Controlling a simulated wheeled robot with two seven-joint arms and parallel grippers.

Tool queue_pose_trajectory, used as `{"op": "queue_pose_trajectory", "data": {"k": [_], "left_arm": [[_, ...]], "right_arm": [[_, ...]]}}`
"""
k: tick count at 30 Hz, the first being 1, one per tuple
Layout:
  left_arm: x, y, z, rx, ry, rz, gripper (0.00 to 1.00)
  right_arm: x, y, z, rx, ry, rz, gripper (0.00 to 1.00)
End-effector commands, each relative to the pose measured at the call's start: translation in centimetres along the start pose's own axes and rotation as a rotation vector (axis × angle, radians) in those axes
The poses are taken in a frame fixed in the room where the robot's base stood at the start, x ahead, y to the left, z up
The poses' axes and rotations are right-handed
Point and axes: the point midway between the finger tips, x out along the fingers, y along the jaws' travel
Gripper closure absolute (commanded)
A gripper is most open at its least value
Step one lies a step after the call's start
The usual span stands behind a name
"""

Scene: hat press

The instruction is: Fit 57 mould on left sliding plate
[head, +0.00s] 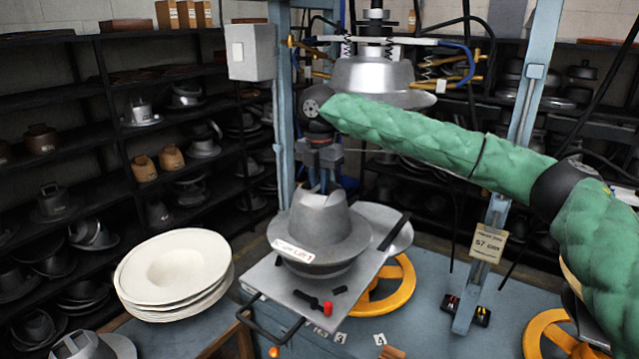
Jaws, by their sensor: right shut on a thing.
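A grey metal hat mould (318,226) with a wide brim and a red-and-white label is over the left sliding plate (265,284). A rounded lower part shows under its brim. I cannot tell whether its underside touches the plate. My right gripper (322,186) comes from above and is shut on the top of the mould's crown. The fingertips are partly hidden by the crown. My left gripper is out of view. The plate has a dark front handle (270,325) and a red-tipped black lever (318,306).
A grey upper mould (372,80) hangs in the press behind. A stack of white hat blanks (173,267) stands at left. A "57" tag (488,243) hangs on the right blue post (521,120). Dark shelves hold several moulds.

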Motion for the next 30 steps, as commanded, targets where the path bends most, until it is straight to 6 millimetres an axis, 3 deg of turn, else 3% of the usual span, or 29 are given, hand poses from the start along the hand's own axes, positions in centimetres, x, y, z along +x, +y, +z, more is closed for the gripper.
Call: {"op": "queue_pose_trajectory", "data": {"k": [11, 30], "left_arm": [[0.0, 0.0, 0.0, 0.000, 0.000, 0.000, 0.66], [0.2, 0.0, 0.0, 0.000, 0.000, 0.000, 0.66]], "right_arm": [[0.1, 0.0, 0.0, 0.000, -0.001, 0.002, 1.00], [2.4, 0.0, 0.0, 0.000, -0.001, 0.002, 1.00]]}}
